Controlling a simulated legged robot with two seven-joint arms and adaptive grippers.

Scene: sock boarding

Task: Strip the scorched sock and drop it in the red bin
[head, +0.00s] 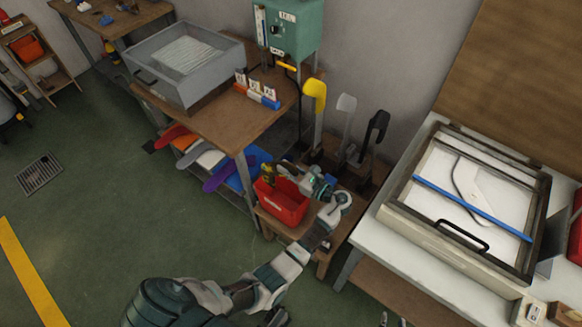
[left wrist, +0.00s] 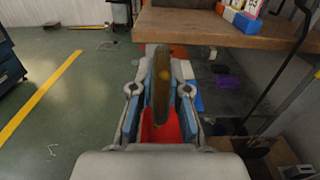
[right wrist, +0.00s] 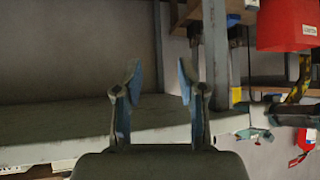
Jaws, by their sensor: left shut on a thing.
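The scorched sock (left wrist: 161,85) is olive-brown with a lighter orange-brown spot. My left gripper (left wrist: 160,72) is shut on it, and it hangs between the fingers in the left wrist view. In the head view the sock (head: 267,173) shows small above the red bin (head: 284,207), with my left gripper (head: 275,172) just over the bin's rim. Red of the bin (left wrist: 160,128) also shows below the sock in the left wrist view. My right gripper (right wrist: 158,78) is open and empty; only its fingertips (head: 393,322) show at the head view's bottom edge.
Yellow (head: 316,92), grey (head: 346,104) and black (head: 377,125) forms stand behind the bin. A wooden table (head: 220,117) holds a grey tray box (head: 185,70). A framed press (head: 470,205) sits on the white bench at right.

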